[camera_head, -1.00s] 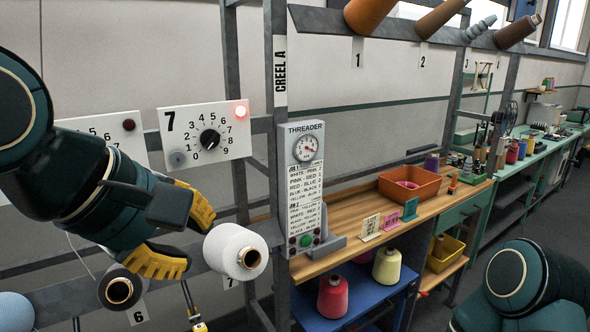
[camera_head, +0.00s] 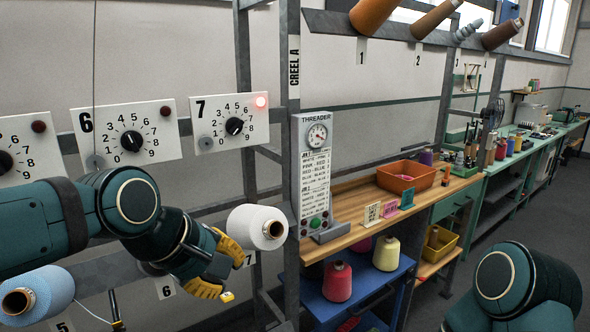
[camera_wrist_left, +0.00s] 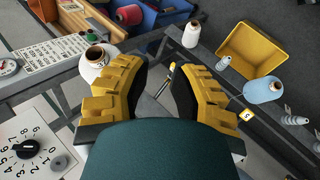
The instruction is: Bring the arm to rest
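My left gripper (camera_head: 217,265) has yellow fingers and stands open and empty at the lower left of the head view. It is just left of and below a white yarn cone (camera_head: 257,227) on the creel under panel 7 (camera_head: 230,122). In the left wrist view, the open fingers of the left gripper (camera_wrist_left: 160,84) have a clear gap between them. A white cone (camera_wrist_left: 97,60) shows beside the left finger there; whether they touch I cannot tell. My right arm (camera_head: 515,290) shows at the lower right; its gripper is out of view.
The creel frame (camera_head: 291,150) and threader (camera_head: 314,170) stand right of the gripper. A light blue cone (camera_head: 37,293) is at the lower left. A wooden bench (camera_head: 350,222) holds an orange bin (camera_head: 407,176). The floor at right (camera_head: 535,200) is clear.

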